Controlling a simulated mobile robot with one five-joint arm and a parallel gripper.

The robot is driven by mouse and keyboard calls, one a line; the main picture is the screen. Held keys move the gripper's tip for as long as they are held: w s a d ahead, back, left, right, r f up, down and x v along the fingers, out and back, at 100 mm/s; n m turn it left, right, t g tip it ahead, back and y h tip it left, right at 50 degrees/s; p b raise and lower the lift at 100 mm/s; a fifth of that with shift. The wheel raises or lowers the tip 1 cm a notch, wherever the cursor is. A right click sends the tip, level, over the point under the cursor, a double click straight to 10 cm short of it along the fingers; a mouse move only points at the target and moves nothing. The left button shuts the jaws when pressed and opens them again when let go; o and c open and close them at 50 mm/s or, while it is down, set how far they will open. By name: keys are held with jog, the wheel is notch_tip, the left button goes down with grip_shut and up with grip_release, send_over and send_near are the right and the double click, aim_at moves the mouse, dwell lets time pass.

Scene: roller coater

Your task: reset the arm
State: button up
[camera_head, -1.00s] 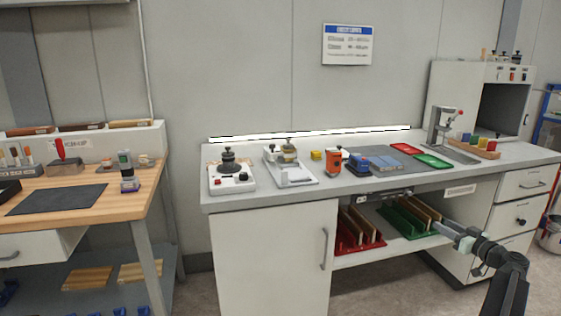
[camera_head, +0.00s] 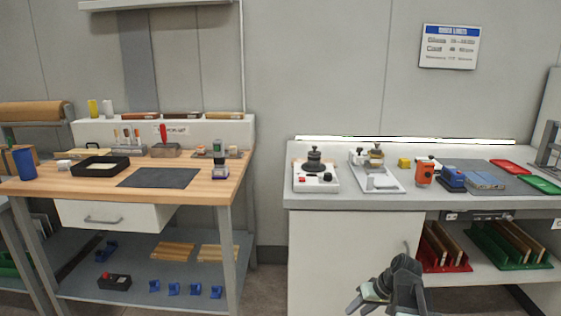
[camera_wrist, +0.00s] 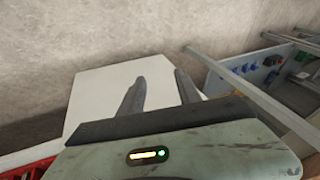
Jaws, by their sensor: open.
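My gripper (camera_head: 362,301) is low in front of the grey-topped bench, at the bottom of the head view, with my dark arm folded behind it. In the wrist view my gripper (camera_wrist: 160,84) shows two grey fingers spread apart with nothing between them. Behind the fingers are a white cabinet panel and the grey floor.
The grey-topped bench (camera_head: 460,197) carries several small machines and trays. A wooden workbench (camera_head: 215,190) stands to the left, with a lower shelf (camera_head: 130,277) holding blue parts. Red (camera_head: 455,262) and green (camera_head: 490,250) racks sit under the grey bench. Bare floor (camera_head: 268,290) shows between the benches.

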jog(key=s+a+f+g+h, duration=0.2)
jog(key=s+a+g+h, duration=0.15)
jog(key=s+a, duration=0.6)
notch_tip(320, 180, up, 26)
jog(key=w+m+p, duration=0.1)
jog(key=p, duration=2.6)
jog(key=shift+a+r+h, duration=0.2)
jog(key=shift+h, duration=0.15)
jog(key=shift+t, duration=0.25)
jog(key=shift+c, duration=0.4)
